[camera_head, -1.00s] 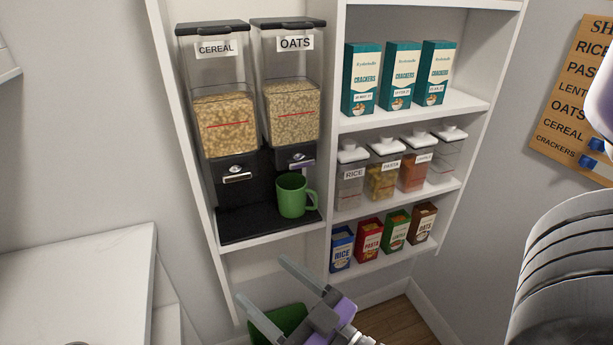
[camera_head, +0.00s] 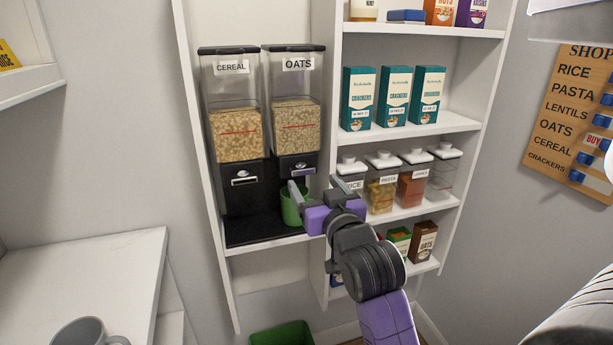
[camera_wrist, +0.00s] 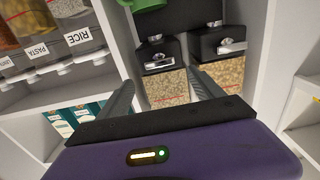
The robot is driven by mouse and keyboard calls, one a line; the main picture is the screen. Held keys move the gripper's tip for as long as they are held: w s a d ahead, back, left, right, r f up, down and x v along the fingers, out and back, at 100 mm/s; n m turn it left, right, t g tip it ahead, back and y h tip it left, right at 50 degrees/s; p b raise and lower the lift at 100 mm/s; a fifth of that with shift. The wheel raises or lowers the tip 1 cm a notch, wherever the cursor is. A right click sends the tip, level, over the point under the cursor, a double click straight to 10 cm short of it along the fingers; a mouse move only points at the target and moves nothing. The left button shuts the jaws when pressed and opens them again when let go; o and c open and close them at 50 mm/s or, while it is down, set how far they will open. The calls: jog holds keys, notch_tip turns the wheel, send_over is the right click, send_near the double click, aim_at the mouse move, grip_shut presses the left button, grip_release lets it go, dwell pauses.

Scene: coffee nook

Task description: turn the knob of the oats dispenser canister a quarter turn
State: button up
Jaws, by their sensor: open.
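The oats dispenser canister (camera_head: 296,125) stands on the left shelf unit, labelled OATS, with grain up to about a red line. Its knob (camera_head: 299,170) is on the dark base at the front; the knob also shows in the wrist view (camera_wrist: 159,64), where the picture is turned over. My gripper (camera_head: 317,188) is open and empty, in front of and slightly below the oats base. In the wrist view its two fingers (camera_wrist: 160,82) lie on either side of the oats canister's image. I cannot tell how far the fingers are from the knob, but nothing is between them.
A green mug (camera_head: 289,208) stands under the oats spout, partly behind my gripper. The cereal dispenser (camera_head: 235,130) is close at the left. A shelf divider (camera_head: 331,110) and lidded jars (camera_head: 412,185) are at the right. A green bin (camera_head: 282,334) is below.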

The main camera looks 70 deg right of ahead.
aim_at(304, 171)
jog(key=shift+p+x, duration=0.6)
jog(key=shift+x, duration=3.3)
jog(key=shift+f, duration=0.15)
jog(key=c, duration=1.4)
jog(key=shift+a, duration=0.1)
jog(key=shift+m, duration=0.3)
